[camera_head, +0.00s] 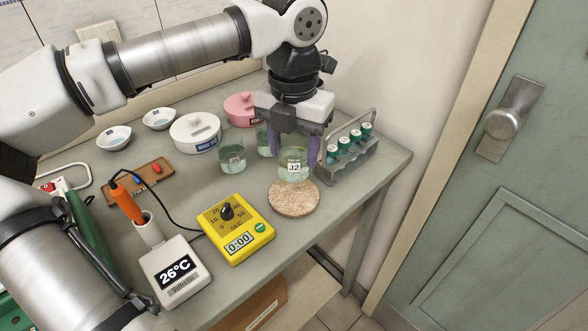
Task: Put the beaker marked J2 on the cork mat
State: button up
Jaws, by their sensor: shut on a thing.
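The beaker marked J2 (293,168) is clear glass with pale green liquid and a white label that faces the camera. It is upright between the jaws of my gripper (294,150), which is shut on it. The round cork mat (294,200) lies on the bench near its right front edge. The beaker's lower end overlaps the mat's back edge in the picture. I cannot tell whether its base touches the mat.
Another labelled beaker (231,158) and a partly hidden beaker (264,141) stand left of my gripper. A rack of green-filled vials (347,154) stands close on the right. A yellow timer (235,228) lies left of the mat.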

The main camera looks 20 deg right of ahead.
aim_at(294, 172)
jog(key=shift+f, duration=3)
jog(key=shift+f, duration=0.15)
jog(key=o, duration=1)
jog(key=shift+o, duration=0.2)
notch_tip(294, 172, up, 12)
jog(key=shift+r+b, duration=0.2)
jog(key=shift+b, duration=0.15)
